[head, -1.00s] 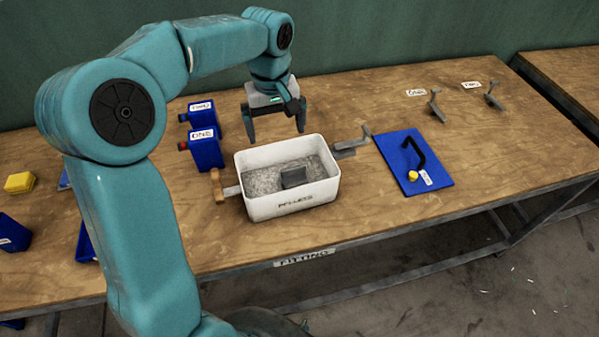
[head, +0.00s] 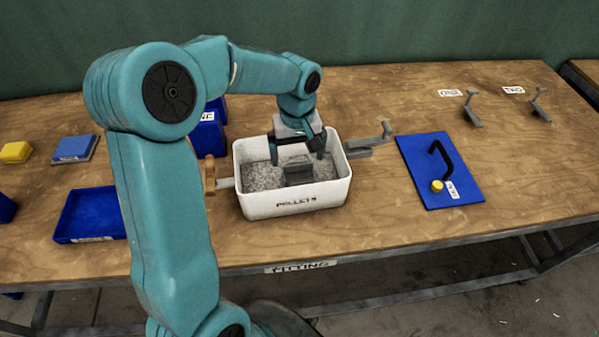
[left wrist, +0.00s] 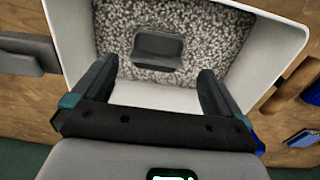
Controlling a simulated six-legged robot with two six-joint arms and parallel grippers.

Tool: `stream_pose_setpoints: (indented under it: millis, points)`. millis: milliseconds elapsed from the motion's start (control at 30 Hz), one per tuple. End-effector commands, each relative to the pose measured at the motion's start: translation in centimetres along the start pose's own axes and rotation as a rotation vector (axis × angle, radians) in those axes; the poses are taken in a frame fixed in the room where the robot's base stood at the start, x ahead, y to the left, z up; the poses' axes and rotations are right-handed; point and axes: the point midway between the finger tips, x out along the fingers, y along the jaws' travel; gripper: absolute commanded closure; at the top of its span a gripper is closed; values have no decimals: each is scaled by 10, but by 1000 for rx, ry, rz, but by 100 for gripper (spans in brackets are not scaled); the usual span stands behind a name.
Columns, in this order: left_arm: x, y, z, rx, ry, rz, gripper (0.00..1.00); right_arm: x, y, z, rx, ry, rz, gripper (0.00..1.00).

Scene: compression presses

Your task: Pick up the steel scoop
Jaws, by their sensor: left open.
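The steel scoop (head: 298,172) is a small grey piece lying in the grey pellets inside the white PELLETS bin (head: 296,204). It also shows in the left wrist view (left wrist: 158,48), near the middle of the pellets. My left gripper (head: 298,156) is open and points down into the bin opening from the back. Its fingers stand on either side of the scoop as seen from the head, above it, with nothing between them. In the left wrist view the scoop lies beyond the fingertips. My right gripper is not in view.
A wooden-handled tool (head: 209,175) sits against the bin's left side, and a grey metal piece (head: 368,142) at its right. A blue board (head: 420,172) with a black handle and yellow knob lies further right. A blue tray (head: 90,213) is at left. Bin walls surround the fingers.

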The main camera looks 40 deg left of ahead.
Motion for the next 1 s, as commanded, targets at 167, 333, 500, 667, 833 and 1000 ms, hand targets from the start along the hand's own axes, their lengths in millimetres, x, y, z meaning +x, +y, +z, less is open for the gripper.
stream_pose_setpoints:
  millis: [167,333,500,667,833,1000]
  points:
    - [14,1,-1,0,-1,0,0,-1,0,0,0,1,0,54]
    - [38,3,-4,0,-5,-3,0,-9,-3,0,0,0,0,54]
    - [61,5,-6,-1,-3,0,0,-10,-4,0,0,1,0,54]
    - [65,6,-6,-1,-1,1,0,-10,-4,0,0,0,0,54]
    - [65,6,-6,0,-1,1,20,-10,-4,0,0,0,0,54]
    - [65,6,-6,0,-1,1,62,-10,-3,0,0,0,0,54]
